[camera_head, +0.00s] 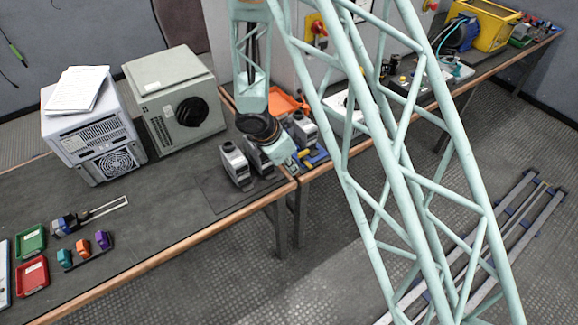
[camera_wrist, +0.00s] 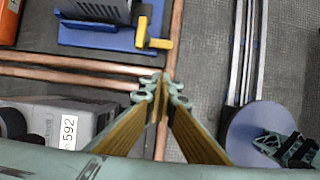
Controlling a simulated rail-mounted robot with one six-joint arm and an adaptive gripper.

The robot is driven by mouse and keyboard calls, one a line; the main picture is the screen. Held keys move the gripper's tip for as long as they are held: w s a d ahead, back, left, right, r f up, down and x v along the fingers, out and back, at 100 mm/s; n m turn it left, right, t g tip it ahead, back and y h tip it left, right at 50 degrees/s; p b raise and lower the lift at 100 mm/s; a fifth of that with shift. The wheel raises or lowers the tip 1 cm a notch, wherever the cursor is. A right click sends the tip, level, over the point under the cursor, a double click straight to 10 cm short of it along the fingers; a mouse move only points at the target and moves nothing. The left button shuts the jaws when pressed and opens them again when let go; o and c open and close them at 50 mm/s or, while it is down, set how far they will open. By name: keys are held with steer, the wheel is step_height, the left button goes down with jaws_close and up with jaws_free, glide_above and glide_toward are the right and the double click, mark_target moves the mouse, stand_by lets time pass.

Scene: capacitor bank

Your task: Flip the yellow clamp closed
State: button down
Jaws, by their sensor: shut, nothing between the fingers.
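The yellow clamp (camera_wrist: 155,40) shows in the wrist view as a small L-shaped handle at the right end of a blue base (camera_wrist: 95,38), at the top. My gripper (camera_wrist: 166,88) is shut and empty, with its fingertips below the clamp in the picture and apart from it. The fingertips lie over the copper-coloured table edges. In the head view my gripper (camera_head: 284,153) hangs at the corner between the two benches. The blue and yellow piece there is small and partly hidden behind my arm.
A grey unit labelled 592 (camera_wrist: 60,122) sits close left of my fingers; grey units also stand on the bench in the head view (camera_head: 236,165). An orange tray (camera_head: 285,102) lies behind my arm. Open floor (camera_wrist: 205,70) is right of the table edge.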

mark_target(306, 160)
steer(key=shift+w+d+f, duration=0.5)
steer(key=shift+w+d, duration=0.25)
steer(key=shift+d, duration=0.15)
steer(key=shift+w+d, duration=0.65)
steer(key=shift+d, duration=0.1)
